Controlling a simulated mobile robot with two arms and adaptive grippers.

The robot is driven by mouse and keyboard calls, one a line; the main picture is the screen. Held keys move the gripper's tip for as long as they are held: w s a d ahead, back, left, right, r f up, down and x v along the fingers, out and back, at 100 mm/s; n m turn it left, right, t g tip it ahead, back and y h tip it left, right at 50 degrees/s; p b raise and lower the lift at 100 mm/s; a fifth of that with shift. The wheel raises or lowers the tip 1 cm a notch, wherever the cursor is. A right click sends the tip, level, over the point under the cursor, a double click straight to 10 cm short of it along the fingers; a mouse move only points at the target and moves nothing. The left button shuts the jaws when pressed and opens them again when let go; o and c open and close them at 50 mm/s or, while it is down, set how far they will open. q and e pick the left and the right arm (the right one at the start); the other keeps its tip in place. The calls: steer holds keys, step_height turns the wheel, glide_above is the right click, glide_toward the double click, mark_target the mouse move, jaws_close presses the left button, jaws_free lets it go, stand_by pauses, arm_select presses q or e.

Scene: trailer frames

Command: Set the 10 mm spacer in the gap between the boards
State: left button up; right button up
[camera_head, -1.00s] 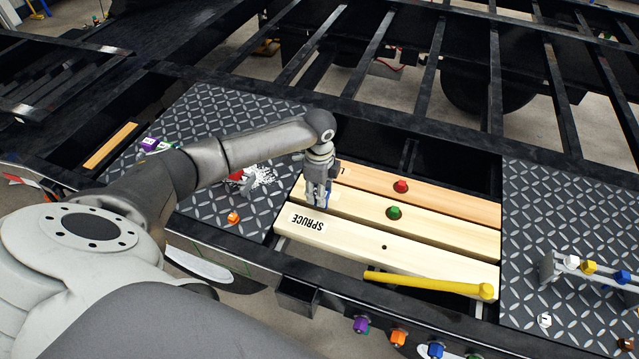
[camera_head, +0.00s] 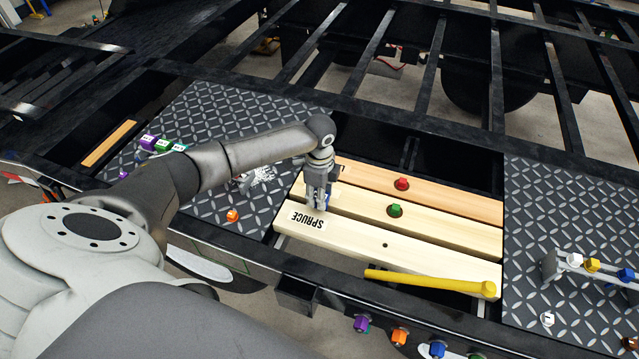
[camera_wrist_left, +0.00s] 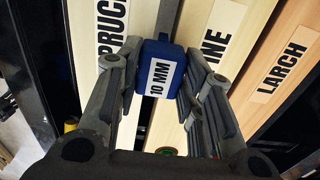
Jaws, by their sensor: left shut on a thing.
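The blue spacer (camera_wrist_left: 155,85) has a white "10 MM" label facing my wrist camera. My left gripper (camera_head: 319,205) is shut on it, with a finger on each side. Gripper and spacer are at the left part of the boards, over the line between the spruce board (camera_head: 350,243) and the pine board (camera_head: 440,229). In the wrist view, the gap (camera_wrist_left: 168,18) runs up behind the spacer. I cannot tell whether the spacer's lower end is inside it. The larch board (camera_head: 450,200) lies behind the pine one. My right gripper is not in view.
A red knob (camera_head: 401,184) stands on the larch board and a green knob (camera_head: 394,210) on the pine. Tread plates (camera_head: 545,215) flank the boards; several coloured blocks sit on the left plate.

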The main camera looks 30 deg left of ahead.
arm_select(q)
steer(key=shift+f+b, duration=0.3)
steer(key=shift+f, duration=0.35)
steer(key=o, duration=1.1)
step_height(320, 180, up, 12)
